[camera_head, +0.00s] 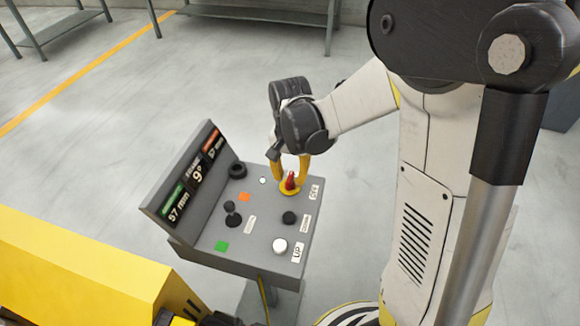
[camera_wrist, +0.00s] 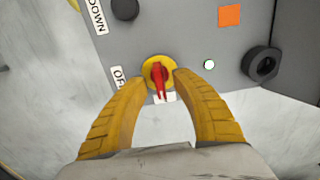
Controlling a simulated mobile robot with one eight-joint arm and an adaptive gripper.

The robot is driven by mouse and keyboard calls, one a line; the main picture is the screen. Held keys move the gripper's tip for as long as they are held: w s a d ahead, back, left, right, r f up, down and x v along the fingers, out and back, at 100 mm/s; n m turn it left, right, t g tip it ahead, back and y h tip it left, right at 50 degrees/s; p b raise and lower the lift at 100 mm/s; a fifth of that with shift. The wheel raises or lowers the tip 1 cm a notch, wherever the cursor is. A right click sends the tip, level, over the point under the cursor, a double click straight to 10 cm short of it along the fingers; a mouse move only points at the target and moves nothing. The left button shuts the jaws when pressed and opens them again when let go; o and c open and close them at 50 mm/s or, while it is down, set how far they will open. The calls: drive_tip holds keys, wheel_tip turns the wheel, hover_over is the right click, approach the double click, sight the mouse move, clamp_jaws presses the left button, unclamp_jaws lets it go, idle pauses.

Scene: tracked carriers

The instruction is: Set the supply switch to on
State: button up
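The supply switch is a red handle (camera_head: 290,181) on a round yellow base, at the far edge of the grey control panel (camera_head: 206,241). In the wrist view the red handle (camera_wrist: 157,78) runs roughly up and down the picture. A partly visible label, OF… (camera_wrist: 118,77), is to its left, and a white label (camera_wrist: 166,98) is partly hidden below its lower end. My gripper (camera_head: 289,172) reaches down over the switch. Its yellow fingers stand on either side of the handle, with gaps visible in the wrist view (camera_wrist: 162,82). It holds nothing.
The panel also bears a black joystick (camera_head: 232,215), a black ring-like knob (camera_head: 238,170), a black button (camera_head: 289,217), a white button (camera_head: 280,245) and a raised display (camera_head: 190,185). A yellow machine body (camera_head: 80,265) stands at lower left. Grey floor lies around.

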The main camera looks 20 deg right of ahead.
sight(290, 177)
wheel_tip(290, 177, up, 12)
drive_tip(key=shift+f, duration=0.25)
drive_tip(key=shift+s, duration=0.1)
drive_tip(key=s+r+n+t, duration=0.3)
drive_tip(key=s+n+t, duration=0.4)
drive_tip(key=s, duration=0.5)
drive_tip(key=shift+s+r, duration=0.25)
drive_tip(key=shift+a, duration=0.1)
idle(1.9)
